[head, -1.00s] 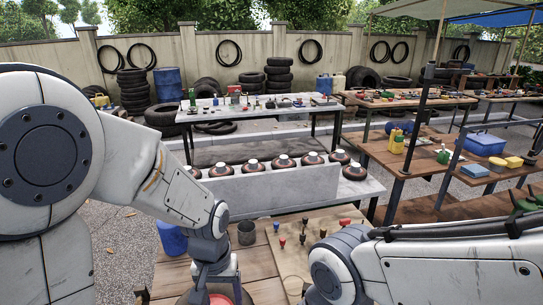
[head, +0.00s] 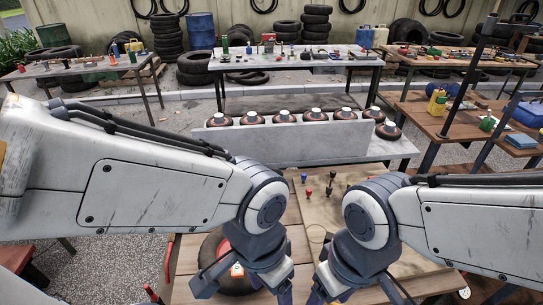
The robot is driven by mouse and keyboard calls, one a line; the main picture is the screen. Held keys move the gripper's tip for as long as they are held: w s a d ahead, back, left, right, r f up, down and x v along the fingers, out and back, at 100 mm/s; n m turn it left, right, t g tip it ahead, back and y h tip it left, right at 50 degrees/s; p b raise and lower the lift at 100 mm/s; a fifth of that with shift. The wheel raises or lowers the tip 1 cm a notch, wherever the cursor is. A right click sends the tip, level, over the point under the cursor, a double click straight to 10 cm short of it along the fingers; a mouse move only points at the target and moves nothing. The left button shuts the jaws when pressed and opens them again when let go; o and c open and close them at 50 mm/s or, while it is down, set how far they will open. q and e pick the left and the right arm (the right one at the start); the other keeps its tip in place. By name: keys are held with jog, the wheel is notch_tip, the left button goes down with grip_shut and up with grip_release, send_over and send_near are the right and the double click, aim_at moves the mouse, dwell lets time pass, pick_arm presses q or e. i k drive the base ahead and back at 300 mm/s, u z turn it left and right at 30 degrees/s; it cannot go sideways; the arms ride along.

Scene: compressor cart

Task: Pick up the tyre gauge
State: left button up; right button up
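I cannot pick out a tyre gauge for certain. A small pale tag or dial (head: 237,270) shows on or above a round red and black thing (head: 212,248) on the wooden bench top, beside my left gripper; it is too small to identify. My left gripper (head: 245,288) points down over that round thing and partly hides it. My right gripper (head: 352,294) points down over the bench to the right of it.
Several small red and black-handled items stand on a light board (head: 345,210) just beyond my wrists. Behind it is a grey block (head: 285,142) with a row of dark round parts. A shelf table (head: 425,122) stands at right. My forearms cover much of the near area.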

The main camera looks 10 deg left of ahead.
aim_at(238, 273)
jog(key=z, duration=2.05)
jog(key=k, duration=0.95)
jog(key=u, duration=1.85)
jog(key=i, duration=0.5)
